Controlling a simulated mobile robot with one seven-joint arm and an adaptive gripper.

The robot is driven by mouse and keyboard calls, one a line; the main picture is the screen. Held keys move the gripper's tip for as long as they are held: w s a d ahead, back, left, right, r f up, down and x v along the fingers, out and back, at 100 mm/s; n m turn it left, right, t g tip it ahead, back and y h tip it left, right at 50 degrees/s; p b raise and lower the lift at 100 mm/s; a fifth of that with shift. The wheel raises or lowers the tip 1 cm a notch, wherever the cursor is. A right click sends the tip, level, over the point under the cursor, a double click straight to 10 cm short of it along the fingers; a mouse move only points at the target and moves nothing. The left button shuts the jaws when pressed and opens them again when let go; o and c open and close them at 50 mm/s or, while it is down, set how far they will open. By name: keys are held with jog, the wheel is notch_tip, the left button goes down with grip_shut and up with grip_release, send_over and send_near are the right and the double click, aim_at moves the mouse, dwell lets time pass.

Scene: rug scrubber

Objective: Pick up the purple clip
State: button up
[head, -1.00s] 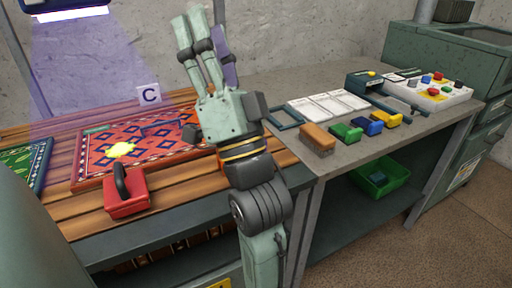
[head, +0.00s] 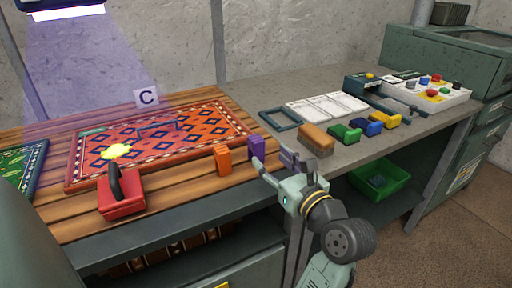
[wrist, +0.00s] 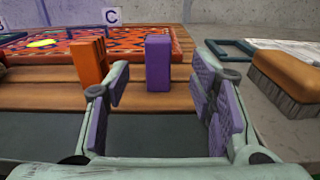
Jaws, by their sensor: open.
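The purple clip (head: 256,147) is a small upright block on the right end of the slatted wooden table, just off the rug's right corner. In the wrist view the purple clip (wrist: 158,62) stands ahead, between the lines of the two fingers and a little left of centre. My gripper (head: 273,163) is open and empty, low at the table's front edge, with its fingers pointing towards the clip. In the wrist view my gripper (wrist: 161,84) has purple-grey pads on both fingers. The clip looks to be just beyond the fingertips; I cannot tell the exact gap.
An orange clip (head: 223,160) stands left of the purple one, near my left finger. On the grey bench at right are a brown brush (head: 316,140) and several coloured brushes.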

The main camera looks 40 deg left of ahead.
aim_at(260, 149)
jog(key=p+x, duration=0.1)
jog(key=x, duration=0.6)
jog(key=shift+s+a+r+p, duration=0.1)
jog(key=shift+s+a+p, duration=0.05)
jog(key=shift+a+p, duration=0.15)
jog(key=shift+a, duration=0.25)
jog(key=c, duration=1)
